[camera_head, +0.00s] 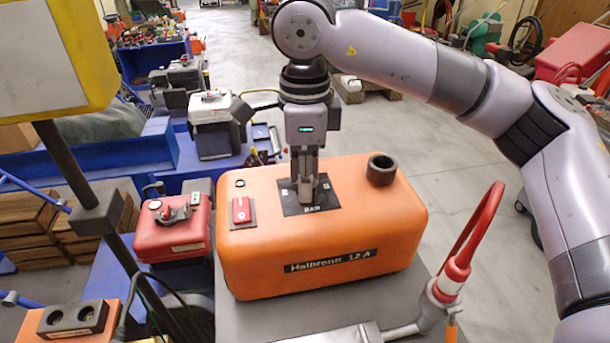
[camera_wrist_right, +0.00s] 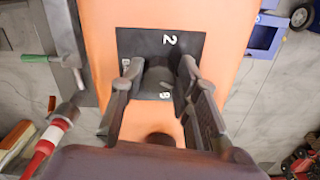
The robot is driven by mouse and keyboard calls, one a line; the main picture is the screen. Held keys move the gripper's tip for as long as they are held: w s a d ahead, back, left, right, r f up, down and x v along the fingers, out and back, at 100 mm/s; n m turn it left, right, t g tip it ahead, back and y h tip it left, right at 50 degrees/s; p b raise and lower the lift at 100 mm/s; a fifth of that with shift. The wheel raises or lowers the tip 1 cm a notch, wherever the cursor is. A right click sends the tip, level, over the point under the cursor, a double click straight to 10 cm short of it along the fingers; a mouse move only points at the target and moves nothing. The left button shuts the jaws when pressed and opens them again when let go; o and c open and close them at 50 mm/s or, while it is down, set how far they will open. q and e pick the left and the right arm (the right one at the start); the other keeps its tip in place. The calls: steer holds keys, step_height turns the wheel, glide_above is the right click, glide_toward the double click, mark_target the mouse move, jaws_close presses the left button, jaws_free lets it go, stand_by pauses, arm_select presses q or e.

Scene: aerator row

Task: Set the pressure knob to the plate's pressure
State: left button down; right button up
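An orange machine (camera_head: 320,225) with a dark label reading "Halbrenn 12 A" (camera_head: 330,261) stands in the middle of the head view. A black dial plate (camera_head: 293,209) with white marks lies on its top, and it also shows in the wrist view (camera_wrist_right: 133,44) with a "2" at its far edge. My right gripper (camera_head: 306,192) points down over the dial. In the wrist view its fingers (camera_wrist_right: 157,76) stand apart on either side of the dark knob (camera_wrist_right: 156,79); I cannot tell whether they touch it. The knob's pointer direction is unclear. My left gripper is out of view.
A red switch (camera_head: 241,210) and a black round port (camera_head: 381,170) sit on the machine's top. A red unit (camera_head: 172,228) stands close at left. A yellow-edged sign (camera_head: 45,55) on a dark pole and a red hose (camera_head: 474,230) rise at the sides.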

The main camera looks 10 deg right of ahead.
steer(key=o, duration=0.4)
steer(key=shift+r, duration=0.1)
step_height(320, 180, up, 12)
stand_by(0.5)
stand_by(0.3)
